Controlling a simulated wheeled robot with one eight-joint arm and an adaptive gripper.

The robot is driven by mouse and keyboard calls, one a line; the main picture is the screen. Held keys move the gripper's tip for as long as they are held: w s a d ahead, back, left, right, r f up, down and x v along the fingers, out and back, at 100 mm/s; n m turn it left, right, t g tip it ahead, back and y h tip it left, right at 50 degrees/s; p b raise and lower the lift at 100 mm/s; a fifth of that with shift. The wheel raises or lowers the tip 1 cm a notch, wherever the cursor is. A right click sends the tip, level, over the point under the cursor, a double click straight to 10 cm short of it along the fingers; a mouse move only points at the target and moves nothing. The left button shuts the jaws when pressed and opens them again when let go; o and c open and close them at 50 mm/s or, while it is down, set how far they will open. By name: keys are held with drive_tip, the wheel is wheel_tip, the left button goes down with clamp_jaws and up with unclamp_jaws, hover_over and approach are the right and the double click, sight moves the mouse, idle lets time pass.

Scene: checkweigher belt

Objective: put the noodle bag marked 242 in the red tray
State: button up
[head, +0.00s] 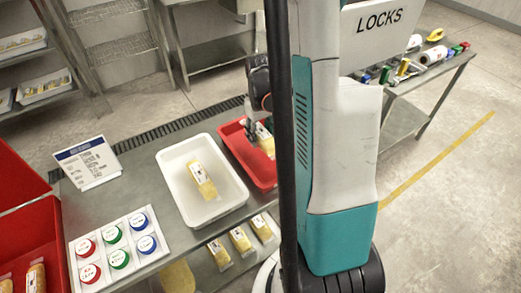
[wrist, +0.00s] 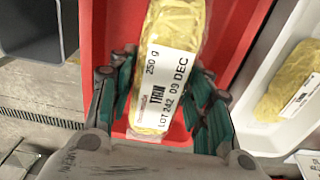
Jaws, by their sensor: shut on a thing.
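The noodle bag marked LOT 242 (wrist: 165,60) is yellow with a white label reading 250 g, THIN and 09 DEC. My gripper (wrist: 163,95) is shut on it, with green-padded fingers on both sides of the bag. The red tray (wrist: 228,50) lies below and around the bag in the wrist view. In the head view the bag (head: 265,140) shows within the outline of the red tray (head: 239,155), with my gripper (head: 250,124) beside it. My arm hides the tray's right part. I cannot tell whether the bag touches the tray floor.
A white tray (head: 174,158) with one noodle bag (head: 201,181) stands left of the red tray. Several bags (head: 240,241) lie along the front. A board of coloured discs (head: 118,246), a printed card (head: 88,163) and a red crate (head: 18,235) are further left.

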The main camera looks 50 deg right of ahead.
sight(260, 130)
drive_tip(key=shift+f+b, duration=0.8)
drive_tip(key=shift+f, duration=2.25)
drive_tip(key=shift+f, duration=0.15)
drive_tip(key=o, duration=1.2)
drive_tip(key=shift+o, duration=0.2)
wheel_tip(260, 130, up, 12)
drive_tip(key=p, duration=0.3)
drive_tip(key=shift+r+p, duration=0.2)
drive_tip(key=shift+p, duration=0.15)
drive_tip(key=shift+a, duration=0.1)
